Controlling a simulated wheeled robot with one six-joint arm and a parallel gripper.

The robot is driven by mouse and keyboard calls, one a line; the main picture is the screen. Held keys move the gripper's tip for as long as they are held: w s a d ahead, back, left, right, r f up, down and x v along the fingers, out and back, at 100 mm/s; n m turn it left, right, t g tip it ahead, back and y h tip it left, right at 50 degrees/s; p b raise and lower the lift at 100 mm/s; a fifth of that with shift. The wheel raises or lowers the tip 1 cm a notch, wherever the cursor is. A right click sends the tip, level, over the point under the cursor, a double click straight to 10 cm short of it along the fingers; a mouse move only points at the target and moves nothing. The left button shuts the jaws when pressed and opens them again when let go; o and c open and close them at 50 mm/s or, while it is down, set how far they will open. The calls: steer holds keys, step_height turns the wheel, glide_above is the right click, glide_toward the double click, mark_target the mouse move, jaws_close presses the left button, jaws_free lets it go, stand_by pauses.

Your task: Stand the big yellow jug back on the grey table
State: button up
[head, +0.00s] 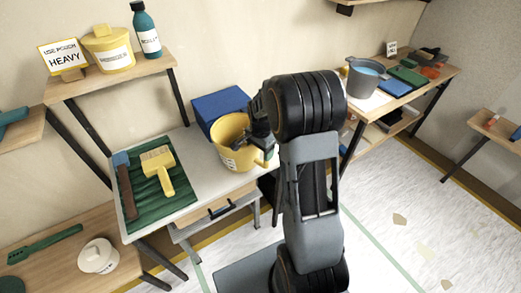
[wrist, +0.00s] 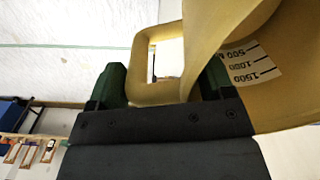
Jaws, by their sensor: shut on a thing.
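The big yellow jug (head: 231,145) shows at the right end of the grey table (head: 206,177), upright or nearly so. I cannot tell whether its base touches the tabletop. My gripper (head: 262,139) is at the jug's right side and partly hides it. In the wrist view my gripper (wrist: 163,78) is shut on the jug's handle, with the handle loop between its dark green fingers. The jug's body (wrist: 272,105), with a white measuring label, fills the right of that view.
A blue box (head: 218,104) stands behind the jug. A shelf above holds a yellow tub (head: 108,50), bottle (head: 146,30) and sign (head: 63,59).

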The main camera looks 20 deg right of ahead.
steer(key=o, duration=1.8)
steer(key=shift+f, duration=0.2)
steer(key=shift+c, duration=0.2)
steer(key=shift+f, duration=0.15)
step_height(320, 180, up, 13)
steer(key=s+a+n+t, duration=0.2)
steer(key=s+a+n, duration=0.2)
steer(key=s+n, duration=0.3)
steer(key=s+a+r+n+t, duration=0.1)
steer(key=s+a+n, duration=0.4)
steer(key=s, duration=0.5)
steer(key=shift+n+t+b, duration=0.4)
steer(key=shift+n+b, duration=0.05)
steer(key=shift+n, duration=0.45)
